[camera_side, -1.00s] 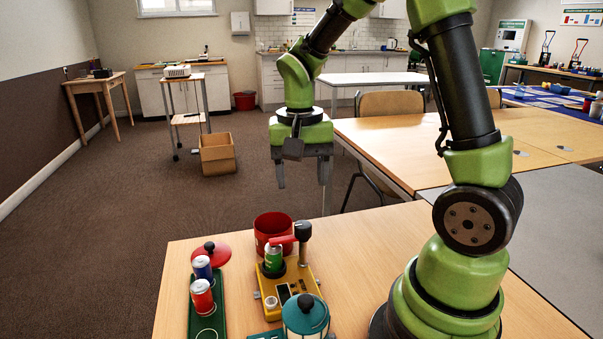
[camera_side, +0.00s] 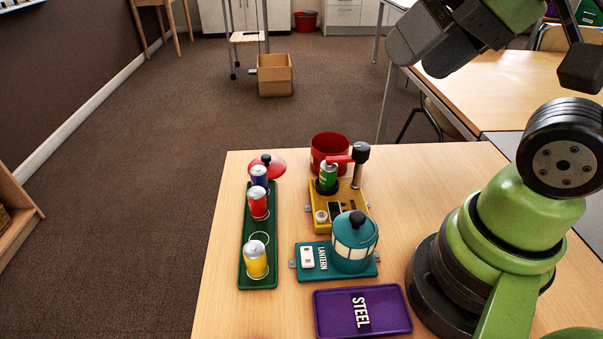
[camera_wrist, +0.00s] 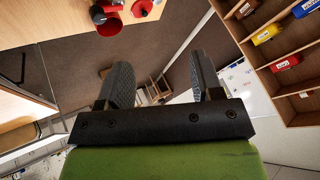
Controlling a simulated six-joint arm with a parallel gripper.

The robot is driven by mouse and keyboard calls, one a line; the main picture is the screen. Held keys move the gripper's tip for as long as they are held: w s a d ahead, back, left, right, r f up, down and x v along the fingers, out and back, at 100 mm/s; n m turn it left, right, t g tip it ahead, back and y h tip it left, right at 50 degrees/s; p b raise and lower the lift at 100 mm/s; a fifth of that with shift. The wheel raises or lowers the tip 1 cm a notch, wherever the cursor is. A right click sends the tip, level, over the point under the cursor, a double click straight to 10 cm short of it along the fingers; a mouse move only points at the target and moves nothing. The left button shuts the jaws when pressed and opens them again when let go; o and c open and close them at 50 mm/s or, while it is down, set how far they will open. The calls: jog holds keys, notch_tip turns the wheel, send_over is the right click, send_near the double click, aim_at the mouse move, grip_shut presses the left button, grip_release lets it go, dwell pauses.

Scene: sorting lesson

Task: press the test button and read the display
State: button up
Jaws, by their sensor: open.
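The yellow tester (camera_side: 345,221) stands on the table in the side view, with a green battery (camera_side: 328,177) upright in it under a red arm on a black-topped post (camera_side: 360,167). On its front are a small dark display (camera_side: 335,208), too small to read, and a pale round part (camera_side: 321,216) that may be the button. My gripper (camera_side: 420,38) is high at the upper right of the side view, well apart from the tester. In the wrist view my gripper (camera_wrist: 162,80) has its two fingers spread with nothing between them.
A green tray (camera_side: 247,265) holds blue, red and yellow batteries. A red pot (camera_side: 330,143) stands behind the tester, a teal lantern (camera_side: 355,246) in front, and a purple STEEL tray (camera_side: 390,318) nearer. A shelf (camera_wrist: 262,70) with coloured bins shows in the wrist view.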

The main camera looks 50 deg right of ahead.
jog(key=shift+s+a, duration=0.1)
grip_shut()
dwell(1.8)
